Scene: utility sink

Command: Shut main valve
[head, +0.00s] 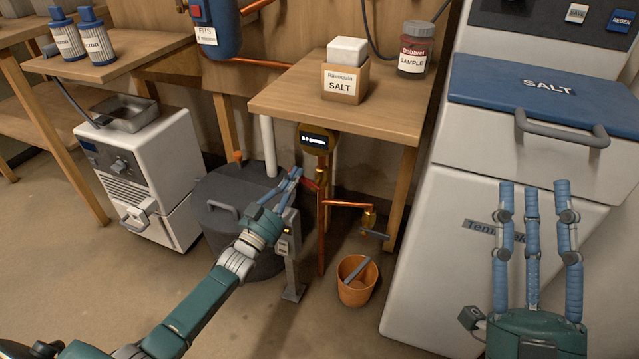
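A small red valve handle (311,184) sits on the vertical copper pipe (322,235) under the table, below a round brass meter (317,138) with a dark display. I take this for the main valve; its exact angle is hard to see. My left gripper (295,175) reaches in from the lower left, its blue fingers just left of the red handle. Whether they touch it, or how far apart they are, I cannot tell. My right gripper (533,188) is raised at the right, fingers pointing up, spread apart and empty, in front of the white salt cabinet (420,240).
A copper branch ends in a brass tap (370,218) above an orange bucket (357,288). A dark lidded drum (215,215) and a grey metal post (292,270) stand by my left gripper. The wooden table (280,98) overhangs the pipe. Open floor lies at the lower left.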

